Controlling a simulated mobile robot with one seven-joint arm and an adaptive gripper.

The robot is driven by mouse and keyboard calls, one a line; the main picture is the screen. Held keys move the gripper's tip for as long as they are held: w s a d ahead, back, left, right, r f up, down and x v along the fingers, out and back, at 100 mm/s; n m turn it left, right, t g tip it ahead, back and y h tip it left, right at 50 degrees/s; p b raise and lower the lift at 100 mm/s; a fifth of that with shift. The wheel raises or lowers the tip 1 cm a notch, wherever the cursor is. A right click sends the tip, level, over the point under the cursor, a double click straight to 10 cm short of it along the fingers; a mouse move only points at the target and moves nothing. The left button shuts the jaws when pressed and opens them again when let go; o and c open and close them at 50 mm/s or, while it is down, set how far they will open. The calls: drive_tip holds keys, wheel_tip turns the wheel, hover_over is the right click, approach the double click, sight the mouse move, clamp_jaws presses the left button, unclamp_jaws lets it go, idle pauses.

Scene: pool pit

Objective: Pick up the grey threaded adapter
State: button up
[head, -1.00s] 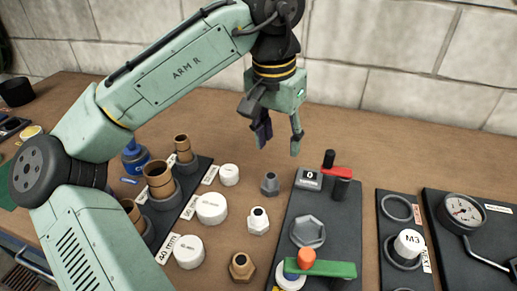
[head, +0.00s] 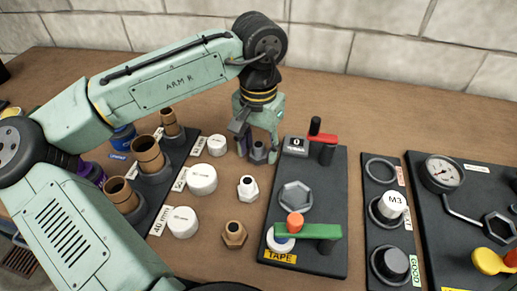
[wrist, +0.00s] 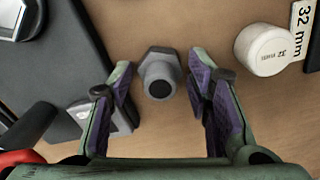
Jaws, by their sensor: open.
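The grey threaded adapter (head: 259,152) stands upright on the brown table, with a hexagonal base and a round top with a dark hole. In the wrist view the adapter (wrist: 159,75) lies between and slightly beyond the fingertips. My gripper (head: 258,146) is open and low, with its fingers on either side of the adapter. In the wrist view both purple-padded fingers of my gripper (wrist: 163,82) are apart from it, with a gap on each side. In the head view the fingers partly cover the adapter.
A dark board (head: 336,190) with a counter block (head: 295,147) stands close on the right. White caps (head: 217,145) lie to the left. A white adapter (head: 248,188) and a brown one (head: 234,234) stand nearer the front. The table behind is clear.

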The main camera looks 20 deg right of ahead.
drive_tip(key=shift+f, duration=0.15)
drive_tip(key=c, duration=0.9)
